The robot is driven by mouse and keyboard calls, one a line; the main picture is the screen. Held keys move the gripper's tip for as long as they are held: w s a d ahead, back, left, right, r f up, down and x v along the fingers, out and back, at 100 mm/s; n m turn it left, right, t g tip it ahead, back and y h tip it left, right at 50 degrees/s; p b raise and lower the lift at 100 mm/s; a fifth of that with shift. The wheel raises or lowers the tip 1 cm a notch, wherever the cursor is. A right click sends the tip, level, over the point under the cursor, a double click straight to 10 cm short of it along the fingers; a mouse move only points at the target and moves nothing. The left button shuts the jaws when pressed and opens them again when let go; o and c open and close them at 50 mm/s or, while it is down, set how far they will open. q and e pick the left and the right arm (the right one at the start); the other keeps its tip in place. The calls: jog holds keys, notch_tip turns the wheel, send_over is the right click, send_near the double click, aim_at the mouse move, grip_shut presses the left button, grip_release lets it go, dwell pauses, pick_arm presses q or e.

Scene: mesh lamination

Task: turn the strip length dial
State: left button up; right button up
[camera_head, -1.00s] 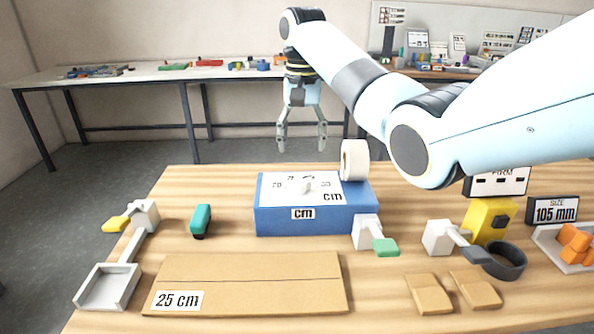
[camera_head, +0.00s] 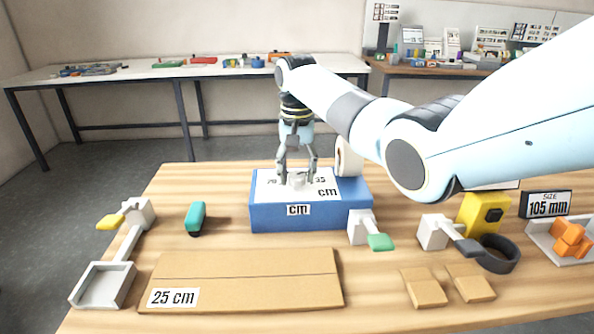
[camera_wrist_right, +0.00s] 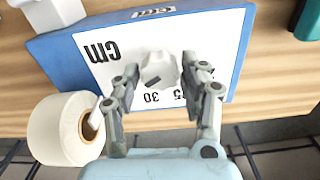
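The strip length dial (camera_head: 297,180) is a small white knob on the white-topped face of the blue box (camera_head: 275,217) labelled "cm". My right gripper (camera_head: 297,184) points down over it with a finger on either side. In the right wrist view the dial (camera_wrist_right: 158,69) sits between the fingertips (camera_wrist_right: 162,72), with a narrow gap visible beside it; contact is not clear. Numbers including 30 show on the face, partly hidden by the fingers. A sign (camera_head: 173,297) on the brown board reads "25 cm". My left gripper is not in view.
A white tape roll (camera_head: 349,160) stands behind the box's right end; it also shows in the wrist view (camera_wrist_right: 62,128). A green-tipped lever (camera_head: 380,242) is at the box's right front. A teal block (camera_head: 195,218) lies left, and a brown board (camera_head: 240,280) in front.

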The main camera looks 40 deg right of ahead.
jog(key=c, duration=0.7)
jog(key=shift+r+n+p, duration=0.2)
jog(key=shift+n+p, duration=0.95)
jog(key=shift+n, duration=0.05)
jog(key=n+p, duration=0.2)
jog(key=n, duration=0.1)
jog(key=n+p, duration=0.2)
jog(key=n, duration=0.3)
jog(key=shift+w, duration=0.1)
jog(key=n+p, duration=0.1)
jog(key=n, duration=0.4)
jog(key=shift+f, duration=0.1)
jog(key=shift+n, duration=0.4)
